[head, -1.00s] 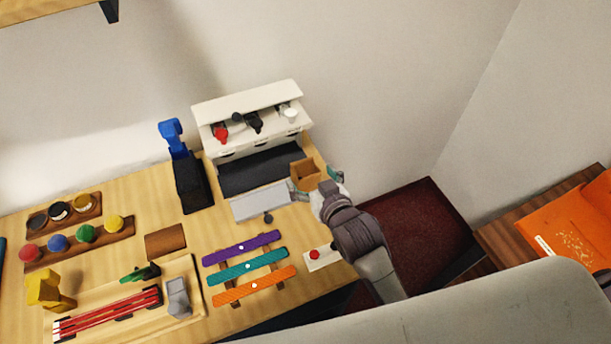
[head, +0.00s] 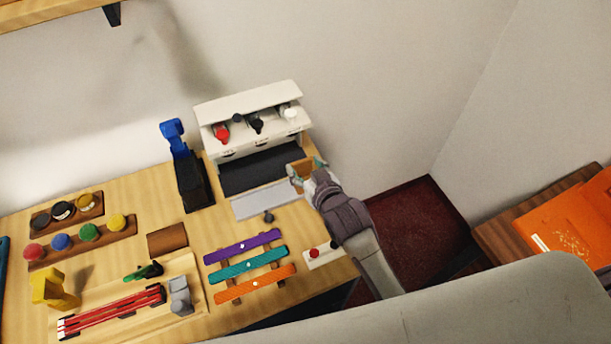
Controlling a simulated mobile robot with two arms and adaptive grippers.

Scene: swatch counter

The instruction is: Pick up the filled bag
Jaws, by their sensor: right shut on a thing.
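A small brown open-topped bag (head: 299,167) is at the right front of the white drawer unit, at the right end of the counter. My right gripper (head: 307,171) is around it, with one finger at its left side and one at its right, and is shut on it. The gripper hides much of the bag, and I cannot see its contents. I cannot tell whether the bag still touches the counter. My left gripper is not in view.
A white drawer unit (head: 256,143) stands just behind the bag. A grey plate (head: 262,201) lies left of it. A blue-and-black stand (head: 190,183) and coloured strips (head: 248,266) are further left. A panel with a red button (head: 314,253) is near the front edge.

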